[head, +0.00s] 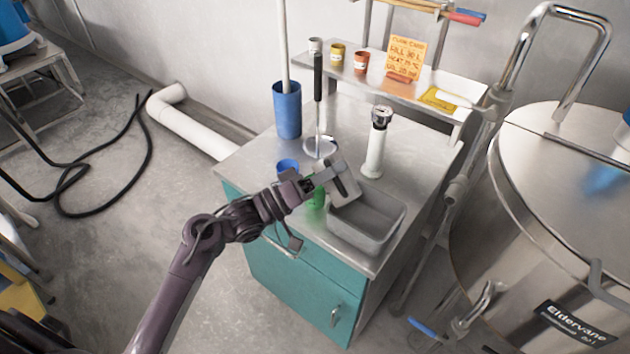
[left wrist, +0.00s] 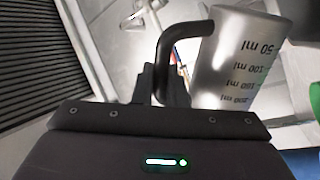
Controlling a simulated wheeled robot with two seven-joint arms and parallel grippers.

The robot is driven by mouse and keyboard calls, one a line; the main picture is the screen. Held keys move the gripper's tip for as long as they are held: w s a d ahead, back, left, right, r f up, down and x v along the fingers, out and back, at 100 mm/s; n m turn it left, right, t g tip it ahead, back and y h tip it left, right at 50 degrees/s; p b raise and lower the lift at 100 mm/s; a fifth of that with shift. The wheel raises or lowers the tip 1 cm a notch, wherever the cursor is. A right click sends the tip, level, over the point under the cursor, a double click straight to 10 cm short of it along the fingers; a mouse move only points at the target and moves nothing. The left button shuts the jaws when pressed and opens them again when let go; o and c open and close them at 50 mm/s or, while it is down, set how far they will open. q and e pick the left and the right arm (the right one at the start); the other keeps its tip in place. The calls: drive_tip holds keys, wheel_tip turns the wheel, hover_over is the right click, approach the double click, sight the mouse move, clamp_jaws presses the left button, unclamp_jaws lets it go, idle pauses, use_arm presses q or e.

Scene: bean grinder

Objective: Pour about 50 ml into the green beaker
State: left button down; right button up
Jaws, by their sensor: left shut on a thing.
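My left gripper (head: 318,184) is shut on the dark handle of a grey measuring jug (head: 349,192). The jug is held above the front of the bench and looks tilted in the head view. In the left wrist view the jug (left wrist: 235,60) shows its ml scale and its curved handle (left wrist: 172,52). The green beaker (head: 318,198) stands on the bench just below the gripper and jug, mostly hidden by them. A green edge (left wrist: 314,97) shows at the right of the wrist view. I cannot see the liquid or any stream. My right gripper is not in view.
A grey bin (head: 368,236) sits right of the beaker. A blue cup (head: 287,166), a tall blue container (head: 287,110), a ladle (head: 320,147) and a white column with a gauge (head: 375,150) stand behind. A large steel vat (head: 560,200) is at the right.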

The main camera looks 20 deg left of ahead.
sight(343, 189)
use_arm(q)
drive_tip(key=shift+w+a+r+n, duration=0.1)
drive_tip(key=shift+w+a+n, duration=0.1)
drive_tip(key=shift+n, duration=0.2)
drive_tip(key=shift+s+a, duration=0.25)
drive_tip(key=shift+a, duration=0.15)
idle(0.4)
drive_tip(key=shift+w+n+t, duration=0.2)
drive_tip(key=shift+n+t, duration=0.1)
drive_tip(key=shift+t, duration=0.1)
idle(0.3)
drive_tip(key=shift+s+n+b, duration=0.3)
drive_tip(key=shift+n+b, duration=0.05)
drive_tip(key=shift+n, duration=0.25)
idle(0.8)
drive_tip(key=shift+s+d+f+m+g+p, duration=0.25)
drive_tip(key=shift+s+d+m+g, duration=0.35)
drive_tip(key=shift+m, duration=0.85)
drive_tip(key=shift+s+d+f+m+g+p, duration=0.1)
drive_tip(key=shift+s+d+f+m+g, duration=0.2)
drive_tip(key=shift+d+m, duration=0.85)
drive_tip(key=shift+s+d+f+m+g+p, duration=0.2)
drive_tip(key=shift+s+d+m+g, duration=0.25)
drive_tip(key=shift+m, duration=1.35)
drive_tip(key=shift+g, duration=0.25)
